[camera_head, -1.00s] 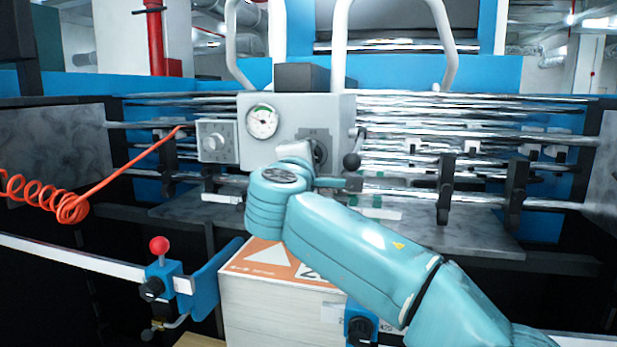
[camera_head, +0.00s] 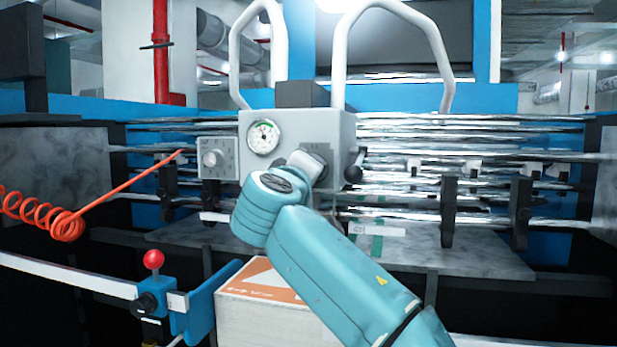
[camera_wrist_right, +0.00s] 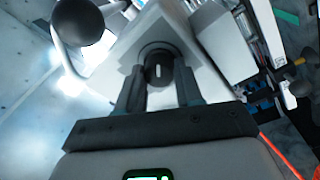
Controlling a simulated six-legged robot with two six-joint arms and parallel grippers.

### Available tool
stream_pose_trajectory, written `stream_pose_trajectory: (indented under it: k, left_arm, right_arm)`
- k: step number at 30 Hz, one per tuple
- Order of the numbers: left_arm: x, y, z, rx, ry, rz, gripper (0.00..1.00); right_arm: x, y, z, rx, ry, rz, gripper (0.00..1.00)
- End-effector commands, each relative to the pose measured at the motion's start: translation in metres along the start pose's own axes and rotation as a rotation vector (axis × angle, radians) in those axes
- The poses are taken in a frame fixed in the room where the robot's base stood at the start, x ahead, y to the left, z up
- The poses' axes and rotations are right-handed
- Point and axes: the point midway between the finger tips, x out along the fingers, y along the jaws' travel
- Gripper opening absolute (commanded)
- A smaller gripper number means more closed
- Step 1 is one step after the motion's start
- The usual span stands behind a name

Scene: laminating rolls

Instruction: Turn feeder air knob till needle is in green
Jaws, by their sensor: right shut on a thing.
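The round white pressure gauge (camera_head: 263,136) is on the front of the grey feeder box (camera_head: 287,125), with a green band on its dial. Its needle is too small to read surely against the band. The dark air knob (camera_wrist_right: 158,72) with a white mark is on the box's front, right of and below the gauge. My right gripper (camera_wrist_right: 160,82) is shut on the knob, one finger on each side. In the head view my right gripper (camera_head: 308,163) covers the knob. My left gripper is not in view.
A smaller grey dial panel (camera_head: 217,158) is left of the feeder box. A black ball lever (camera_head: 353,173) is close to the right of my gripper. An orange coiled hose (camera_head: 65,222) hangs at left. A printed stack (camera_head: 265,290) is below my arm.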

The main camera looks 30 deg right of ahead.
Motion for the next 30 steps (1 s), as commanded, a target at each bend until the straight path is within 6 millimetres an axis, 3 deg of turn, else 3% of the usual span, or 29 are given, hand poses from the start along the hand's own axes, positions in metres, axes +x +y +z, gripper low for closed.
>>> stream_pose_trajectory:
  k: [18, 19, 21, 30]
  left_arm:
    - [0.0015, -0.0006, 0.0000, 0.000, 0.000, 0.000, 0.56]
    - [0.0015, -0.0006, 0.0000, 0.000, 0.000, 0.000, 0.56]
    - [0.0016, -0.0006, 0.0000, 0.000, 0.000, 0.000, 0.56]
    - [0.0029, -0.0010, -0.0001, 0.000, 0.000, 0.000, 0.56]
  right_arm:
    - [0.0002, 0.0014, -0.0001, 0.038, -0.002, 0.005, 0.05]
    - [0.0002, 0.0014, -0.0001, 0.038, -0.002, 0.005, 0.45]
    - [0.0002, 0.0012, -0.0001, 0.038, -0.002, 0.005, 0.61]
    - [-0.0018, 0.0000, 0.0000, 0.038, -0.002, 0.003, 0.61]
